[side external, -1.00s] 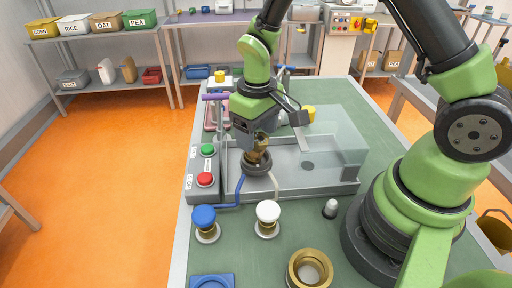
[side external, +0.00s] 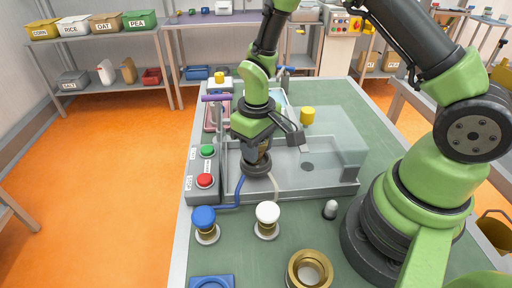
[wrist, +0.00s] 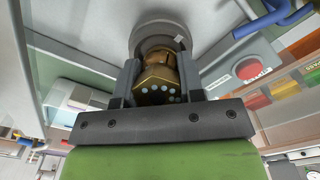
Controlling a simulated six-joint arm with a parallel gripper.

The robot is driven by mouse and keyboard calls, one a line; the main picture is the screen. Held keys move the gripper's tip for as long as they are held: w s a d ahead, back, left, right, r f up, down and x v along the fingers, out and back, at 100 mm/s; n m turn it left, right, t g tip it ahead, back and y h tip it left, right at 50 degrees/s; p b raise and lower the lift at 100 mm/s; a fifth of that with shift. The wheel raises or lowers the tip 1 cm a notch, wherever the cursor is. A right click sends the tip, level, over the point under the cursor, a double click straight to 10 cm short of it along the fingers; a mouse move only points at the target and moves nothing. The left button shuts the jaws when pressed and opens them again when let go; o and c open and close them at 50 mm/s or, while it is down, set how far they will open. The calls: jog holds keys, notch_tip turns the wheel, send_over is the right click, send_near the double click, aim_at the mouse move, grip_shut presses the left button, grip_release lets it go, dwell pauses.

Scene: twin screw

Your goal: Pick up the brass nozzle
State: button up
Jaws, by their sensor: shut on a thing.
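The brass nozzle (wrist: 159,78) sits between the two jaws of my gripper (wrist: 160,85) in the wrist view. It is a hexagonal brass piece with several small holes in its near face. My gripper is shut on it. Beyond the nozzle is a round grey ring-shaped mount (wrist: 158,32); the same dark ring shows in the side view (side external: 256,164), directly below my gripper (side external: 257,155). In the side view the nozzle is mostly hidden by the jaws. I cannot tell whether it is still joined to the mount.
A clear-walled grey tray (side external: 320,182) surrounds the work spot. A box with a green button (side external: 208,151) and a red button (side external: 205,180) stands left. A blue-capped knob (side external: 204,217), a white-capped knob (side external: 268,212) and a brass ring (side external: 293,272) stand in front.

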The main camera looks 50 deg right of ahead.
notch_tip(320, 180, up, 9)
jog(key=shift+f, duration=0.1)
jog(key=shift+w+r, duration=0.1)
jog(key=shift+r, duration=0.1)
notch_tip(320, 180, down, 3)
jog(key=g, duration=0.3)
jog(key=shift+r+g, duration=0.2)
jog(key=shift+g, duration=0.2)
jog(key=shift+f, duration=2.35)
jog(key=shift+a+f, duration=0.1)
jog(key=shift+f, duration=1)
jog(key=o, duration=1.7)
jog(key=shift+a, duration=0.1)
jog(key=shift+o, duration=0.2)
jog(key=shift+r, duration=3.55)
